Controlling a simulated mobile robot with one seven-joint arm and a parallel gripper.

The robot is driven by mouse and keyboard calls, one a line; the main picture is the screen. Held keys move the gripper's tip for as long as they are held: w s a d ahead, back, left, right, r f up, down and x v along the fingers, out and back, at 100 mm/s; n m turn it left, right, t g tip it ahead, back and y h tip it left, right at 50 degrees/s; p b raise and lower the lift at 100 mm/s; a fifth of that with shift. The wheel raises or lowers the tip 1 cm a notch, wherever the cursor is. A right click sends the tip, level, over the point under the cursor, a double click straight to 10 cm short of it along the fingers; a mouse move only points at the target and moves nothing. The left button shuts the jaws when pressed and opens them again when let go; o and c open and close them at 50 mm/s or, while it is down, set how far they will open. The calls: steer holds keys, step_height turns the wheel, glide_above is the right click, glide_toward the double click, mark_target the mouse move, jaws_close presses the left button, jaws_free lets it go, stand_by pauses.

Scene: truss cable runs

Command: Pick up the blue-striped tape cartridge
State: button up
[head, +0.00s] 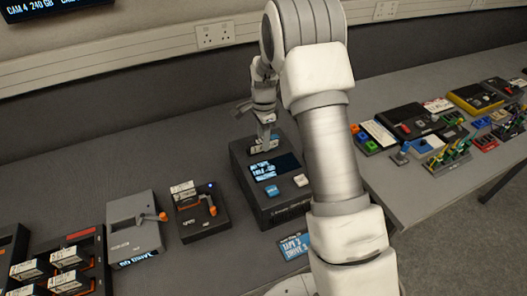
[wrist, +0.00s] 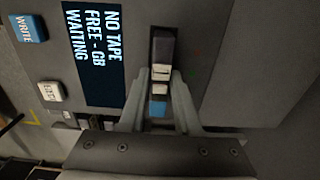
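The tape cartridge with a blue stripe (wrist: 158,107) stands in a dark slot on top of the large dark tape unit (wrist: 215,60). Its blue end and pale label bands show in the wrist view, and its far part is dark. My gripper (wrist: 160,78) is over the slot, with one finger on each side of the cartridge. The fingers are very close to its sides; whether they press on it is unclear. In the head view, my gripper (head: 265,135) is at the back of the tape unit (head: 270,205), partly hiding the cartridge.
The unit's screen (wrist: 93,55) reads "NO TAPE FREE - GB WAITING", beside blue WRITE (wrist: 29,28) and white (wrist: 50,91) buttons. A grey drive (head: 135,230) and a dark drive with orange lever (head: 200,212) stand left. The right table (head: 400,175) is crowded; the back-left desk is clear.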

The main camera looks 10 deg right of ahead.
jaws_close()
stand_by(1.0)
